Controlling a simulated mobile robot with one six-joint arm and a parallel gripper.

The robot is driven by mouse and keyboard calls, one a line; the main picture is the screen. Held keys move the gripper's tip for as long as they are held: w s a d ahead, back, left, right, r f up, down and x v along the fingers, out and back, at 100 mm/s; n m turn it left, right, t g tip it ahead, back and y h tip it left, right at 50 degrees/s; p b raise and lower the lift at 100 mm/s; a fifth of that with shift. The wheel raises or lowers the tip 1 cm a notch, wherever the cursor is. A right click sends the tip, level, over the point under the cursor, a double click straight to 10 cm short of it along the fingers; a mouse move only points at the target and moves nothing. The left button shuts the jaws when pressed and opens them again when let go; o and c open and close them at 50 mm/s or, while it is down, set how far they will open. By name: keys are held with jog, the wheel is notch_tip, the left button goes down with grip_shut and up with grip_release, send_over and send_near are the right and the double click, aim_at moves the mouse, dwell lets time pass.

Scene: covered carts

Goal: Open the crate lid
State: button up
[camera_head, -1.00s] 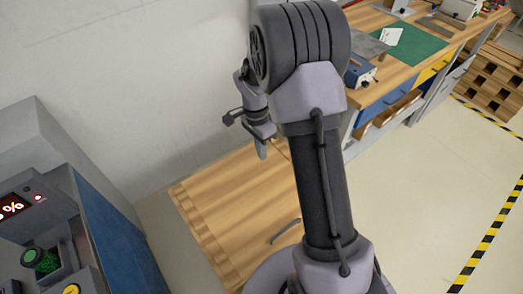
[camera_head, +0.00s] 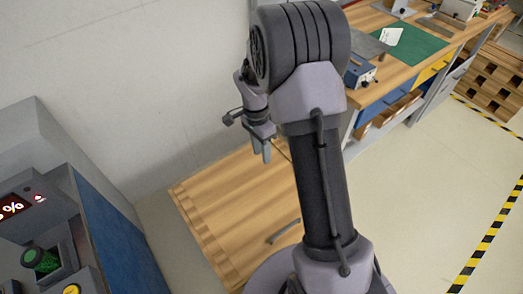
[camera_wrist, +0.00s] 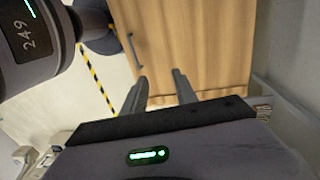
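The wooden crate's lid (camera_head: 225,205) is a flat, pale plank surface lying shut, low on the floor by the wall. It also fills the upper middle of the wrist view (camera_wrist: 200,45). A grey bar handle (camera_head: 284,231) sits on the lid near my arm's base; in the wrist view the handle (camera_wrist: 135,50) is at the lid's left edge. My gripper (camera_head: 262,152) points down above the far part of the lid, apart from the handle. In the wrist view its two fingers (camera_wrist: 160,90) are spread with nothing between them. My arm hides the lid's right side.
A grey and blue cabinet (camera_head: 115,245) with a lit display stands on the left. A workbench (camera_head: 420,65) with blue and yellow drawers stands at the back right. A plain wall (camera_head: 130,90) is behind the crate. Striped floor tape (camera_head: 490,235) runs along clear floor on the right.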

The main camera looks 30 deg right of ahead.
jog(key=shift+r, duration=0.1)
notch_tip(320, 180, up, 17)
jog(key=w+p, duration=0.2)
jog(key=p, duration=0.4)
jog(key=shift+w+a+p, duration=0.25)
jog(key=shift+w+p, duration=0.05)
jog(key=shift+p, duration=0.05)
jog(key=shift+c, duration=0.2)
